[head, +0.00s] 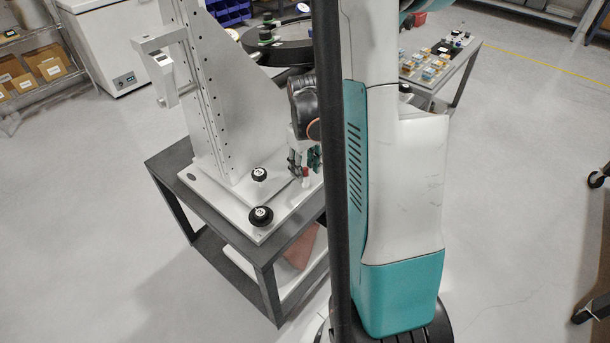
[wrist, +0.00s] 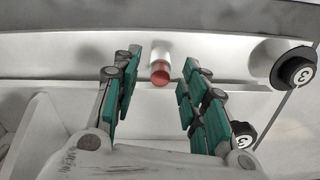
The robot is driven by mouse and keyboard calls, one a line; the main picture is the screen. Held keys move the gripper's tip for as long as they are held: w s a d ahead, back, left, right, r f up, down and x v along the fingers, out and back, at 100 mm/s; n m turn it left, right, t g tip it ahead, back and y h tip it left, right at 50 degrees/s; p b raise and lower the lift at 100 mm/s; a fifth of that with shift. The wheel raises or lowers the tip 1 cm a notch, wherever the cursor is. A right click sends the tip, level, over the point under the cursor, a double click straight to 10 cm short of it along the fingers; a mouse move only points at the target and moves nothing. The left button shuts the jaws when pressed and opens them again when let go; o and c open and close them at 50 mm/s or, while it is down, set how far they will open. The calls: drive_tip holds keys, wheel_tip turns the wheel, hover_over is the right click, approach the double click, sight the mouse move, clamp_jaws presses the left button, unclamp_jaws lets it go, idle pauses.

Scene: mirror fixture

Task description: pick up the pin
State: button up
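The pin (wrist: 160,72), a short light cylinder with a red end, shows in the wrist view just beyond and between my fingertips. Its red end faces the camera. My gripper (wrist: 162,66) is open, with green-padded fingers to the left and right of the pin and a visible gap on each side. In the head view, my gripper (head: 303,159) is low over the fixture's white base plate, beside the upright plate. A small red spot, seemingly the pin (head: 305,172), shows at the fingers there. How far the pin sits between the fingers in depth is unclear.
Two black knobs marked 3, one nearer (head: 261,215) and one farther (head: 259,174), stand on the white base plate (head: 222,203). The tall grey upright (head: 232,100) rises behind. A dark cart (head: 262,262) carries the fixture. My own column hides part of the right side.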

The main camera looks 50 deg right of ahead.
clamp_jaws()
drive_tip(key=shift+r, duration=0.15)
